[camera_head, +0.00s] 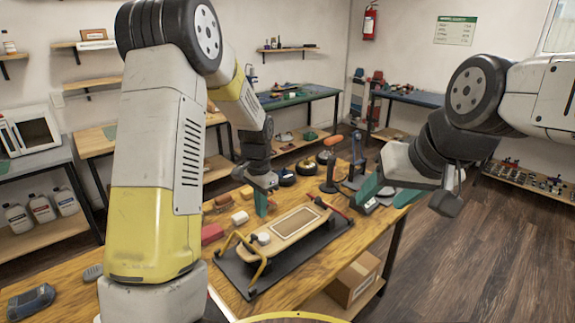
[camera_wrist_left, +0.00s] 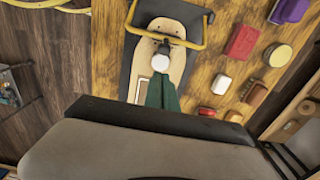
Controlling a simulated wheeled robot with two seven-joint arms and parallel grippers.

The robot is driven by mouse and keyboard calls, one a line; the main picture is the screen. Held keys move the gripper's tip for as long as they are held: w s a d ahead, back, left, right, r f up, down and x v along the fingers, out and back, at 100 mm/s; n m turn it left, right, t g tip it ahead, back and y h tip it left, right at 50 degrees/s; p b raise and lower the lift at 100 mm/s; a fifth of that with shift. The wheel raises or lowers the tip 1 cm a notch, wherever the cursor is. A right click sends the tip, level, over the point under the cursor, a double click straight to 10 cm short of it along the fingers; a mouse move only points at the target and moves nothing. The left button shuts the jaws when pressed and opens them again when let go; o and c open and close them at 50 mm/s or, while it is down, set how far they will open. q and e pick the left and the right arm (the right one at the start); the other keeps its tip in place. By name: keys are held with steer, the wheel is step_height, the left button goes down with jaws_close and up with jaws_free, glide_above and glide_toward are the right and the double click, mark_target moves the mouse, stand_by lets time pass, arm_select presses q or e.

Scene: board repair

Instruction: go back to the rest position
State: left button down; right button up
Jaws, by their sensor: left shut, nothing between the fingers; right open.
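My left gripper (camera_head: 261,205) hangs above the workbench, just behind the skateboard deck in the head view. Its green fingers are shut and empty, and they also show in the left wrist view (camera_wrist_left: 162,94) over the deck. My right gripper (camera_head: 385,190) is above the right part of the bench, its green fingers apart and empty. The wooden deck (camera_head: 297,222) lies on a dark mat (camera_head: 318,243), with a yellow bar frame (camera_head: 262,262) at its near end. A round white piece (camera_head: 263,239) sits on the deck, and it also shows in the left wrist view (camera_wrist_left: 160,63).
A red block (camera_head: 212,233) and several small blocks lie left of the deck. An orange-handled tool (camera_head: 331,160) stands at the back of the bench. A cardboard box (camera_head: 354,281) is on the lower shelf.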

arm_select(q)
steer(key=s+a+r+n+t+h, duration=0.1)
steer(key=s+r+n, duration=0.1)
steer(key=s+r, duration=0.35)
steer(key=s+a+r+n+t, duration=0.1)
steer(key=s+r+n+t, duration=0.15)
steer(key=r, duration=0.65)
steer(key=s+r+n+t, duration=0.1)
steer(key=s+r+n, duration=0.1)
steer(key=s, duration=0.6)
steer(key=s+r+n+t+h, duration=0.1)
steer(key=s+r, duration=0.4)
steer(key=s, duration=0.3)
steer(key=shift+a+n+t, duration=0.3)
steer(key=shift+n+t, duration=0.05)
